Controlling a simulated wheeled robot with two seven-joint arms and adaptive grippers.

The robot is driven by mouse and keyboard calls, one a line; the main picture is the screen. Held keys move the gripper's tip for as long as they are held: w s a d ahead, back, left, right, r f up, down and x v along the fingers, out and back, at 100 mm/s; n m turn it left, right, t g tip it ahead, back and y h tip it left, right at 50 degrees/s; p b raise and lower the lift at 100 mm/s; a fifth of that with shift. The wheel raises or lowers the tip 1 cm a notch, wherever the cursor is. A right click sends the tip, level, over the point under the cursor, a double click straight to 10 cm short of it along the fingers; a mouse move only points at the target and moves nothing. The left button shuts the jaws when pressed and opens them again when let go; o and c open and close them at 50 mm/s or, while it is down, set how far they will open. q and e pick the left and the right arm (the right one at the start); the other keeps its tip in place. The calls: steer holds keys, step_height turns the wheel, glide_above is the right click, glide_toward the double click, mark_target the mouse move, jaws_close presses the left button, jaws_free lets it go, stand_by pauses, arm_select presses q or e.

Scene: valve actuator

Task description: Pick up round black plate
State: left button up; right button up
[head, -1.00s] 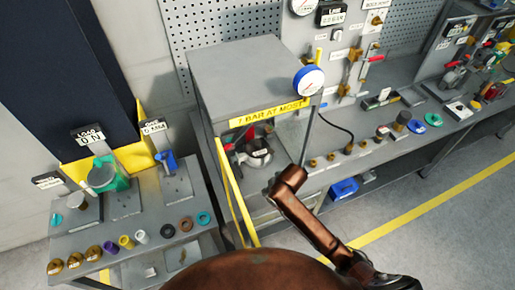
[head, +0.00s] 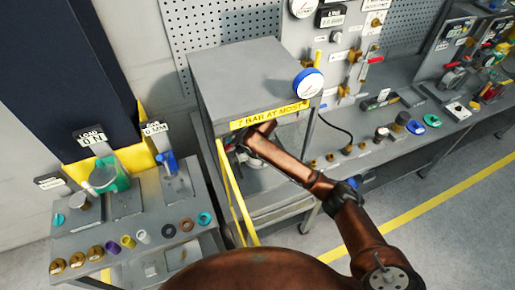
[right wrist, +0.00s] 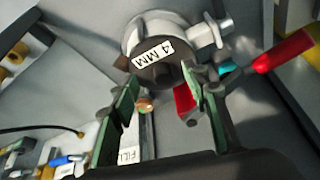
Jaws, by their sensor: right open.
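A round black plate (right wrist: 158,66) with a white "4 MM" label sits on the front of a grey metal valve body (right wrist: 145,25) in the right wrist view. My right gripper (right wrist: 163,88) is open and empty, with its two green-padded fingers on either side of the plate's lower part. I cannot tell whether the fingers touch it. In the head view my right arm reaches into the grey enclosure (head: 235,75) below the "7 BAR AT MOST" sign (head: 268,114), and the arm and enclosure hide the plate. My left gripper is not in view.
A red lever (right wrist: 282,50) stands right of the valve body. A yellow rail (head: 233,190) runs beside the enclosure opening. The left bench (head: 125,222) holds several rings and caps, including a black ring (head: 168,230). A long bench with fittings extends right.

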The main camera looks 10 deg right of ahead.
steer(key=shift+w+d, duration=0.1)
steer(key=shift+w, duration=1.1)
steer(key=x, duration=0.5)
steer(key=shift+s, duration=0.15)
steer(key=shift+c, duration=0.5)
jaws_close()
